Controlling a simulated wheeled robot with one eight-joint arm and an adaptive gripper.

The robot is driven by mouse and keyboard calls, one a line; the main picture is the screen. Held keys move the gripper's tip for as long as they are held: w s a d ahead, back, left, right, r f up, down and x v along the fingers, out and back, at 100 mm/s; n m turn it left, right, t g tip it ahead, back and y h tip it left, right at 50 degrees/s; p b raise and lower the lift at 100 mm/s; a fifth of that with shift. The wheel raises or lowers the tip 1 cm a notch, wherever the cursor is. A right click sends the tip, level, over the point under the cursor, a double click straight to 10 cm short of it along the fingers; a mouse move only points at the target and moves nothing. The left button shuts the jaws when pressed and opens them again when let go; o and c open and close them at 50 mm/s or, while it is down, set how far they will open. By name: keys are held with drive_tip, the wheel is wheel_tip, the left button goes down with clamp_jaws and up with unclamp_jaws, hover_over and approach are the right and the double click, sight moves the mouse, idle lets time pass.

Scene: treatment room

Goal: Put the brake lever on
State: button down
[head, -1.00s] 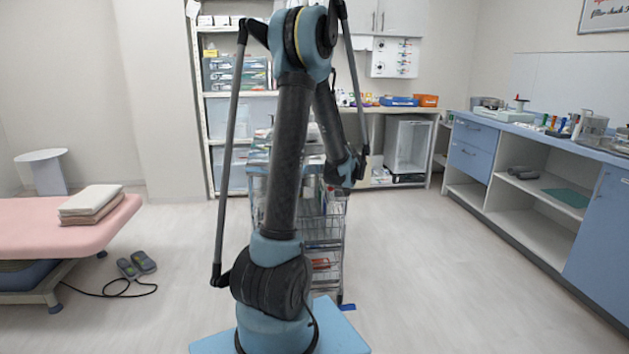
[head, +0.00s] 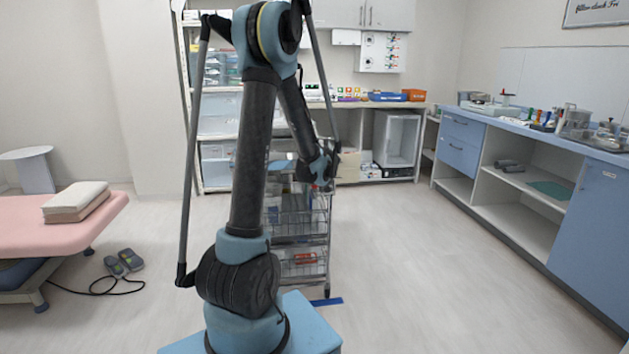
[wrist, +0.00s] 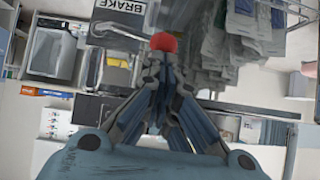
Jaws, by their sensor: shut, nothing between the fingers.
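In the wrist view a red ball knob (wrist: 163,42), apparently the brake lever's end, lies just beyond my fingertips. My gripper (wrist: 163,62) is shut with nothing held, its fingers pointing at the knob. From this angle I cannot tell whether the tips touch it. A white label reading BRAKE (wrist: 119,13) is left of the knob. The wire basket cart (head: 300,225) stands behind my arm in the head view, with my arm's end at its upper right side. The lever cannot be made out in the head view.
A pink treatment bed (head: 60,222) is at left, with foot pedals (head: 123,263) and a cable on the floor beside it. A blue counter (head: 600,220) runs along the right. The floor between cart and counter is clear.

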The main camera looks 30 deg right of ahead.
drive_tip(key=shift+r, duration=0.1)
drive_tip(key=w+d+r+v, duration=0.1)
drive_tip(key=r+v, duration=0.1)
drive_tip(key=v, duration=1)
drive_tip(key=shift+s+r, duration=0.2)
drive_tip(key=shift+r, duration=0.05)
idle(0.4)
